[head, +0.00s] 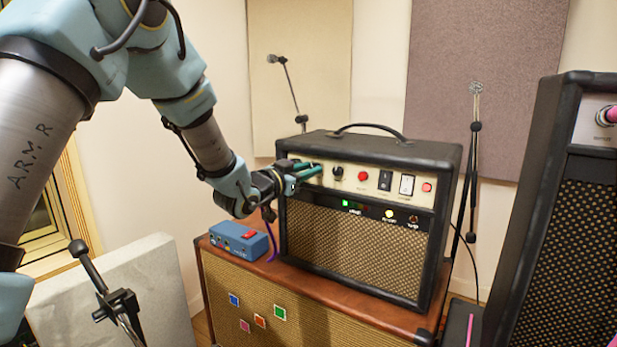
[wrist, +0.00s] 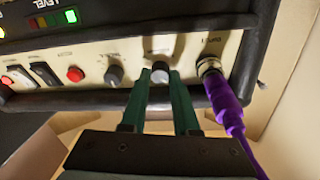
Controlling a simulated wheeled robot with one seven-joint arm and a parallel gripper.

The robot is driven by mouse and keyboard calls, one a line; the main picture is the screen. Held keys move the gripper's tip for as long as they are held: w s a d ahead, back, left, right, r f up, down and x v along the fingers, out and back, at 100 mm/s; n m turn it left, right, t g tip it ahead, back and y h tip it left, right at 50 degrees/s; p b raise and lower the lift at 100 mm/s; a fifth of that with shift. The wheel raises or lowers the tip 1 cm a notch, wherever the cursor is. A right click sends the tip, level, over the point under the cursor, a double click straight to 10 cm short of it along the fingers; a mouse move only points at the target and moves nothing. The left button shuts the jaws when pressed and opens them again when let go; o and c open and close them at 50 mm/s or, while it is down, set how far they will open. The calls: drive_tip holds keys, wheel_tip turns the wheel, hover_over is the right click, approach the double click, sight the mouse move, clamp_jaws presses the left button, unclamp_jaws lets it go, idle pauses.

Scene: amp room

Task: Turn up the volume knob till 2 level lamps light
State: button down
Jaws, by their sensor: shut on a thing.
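The amp (head: 355,240) stands on a brown cabinet. My gripper (head: 308,171) reaches its cream control panel from the left and covers the knob there in the head view. In the wrist view, my gripper (wrist: 160,80) is shut on a silver-grey knob (wrist: 160,72), with one green finger on each side. The knob's small label cannot be read. The level lamps (wrist: 55,19) sit in a dark strip marked LEVEL. One green lamp (wrist: 71,16) is brightly lit; the others beside it look dim. The lit green lamp (head: 345,203) also shows in the head view.
A purple cable plug (wrist: 224,100) sits in a jack close beside my gripper. A dark knob (wrist: 114,76), a red button (wrist: 75,74) and switches are on the other side. A blue box (head: 240,239) stands on the cabinet (head: 310,305) below my arm.

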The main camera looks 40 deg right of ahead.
drive_tip(key=shift+w+r+m+g+b, duration=0.1)
drive_tip(key=shift+m+g+b, duration=0.4)
drive_tip(key=shift+m+b, duration=1.2)
drive_tip(key=shift+m+g+b, duration=0.5)
drive_tip(key=shift+m+b, duration=0.8)
drive_tip(key=shift+m, duration=0.8)
drive_tip(key=c, duration=0.7)
unclamp_jaws()
drive_tip(key=shift+o, duration=0.2)
drive_tip(key=shift+r, duration=0.1)
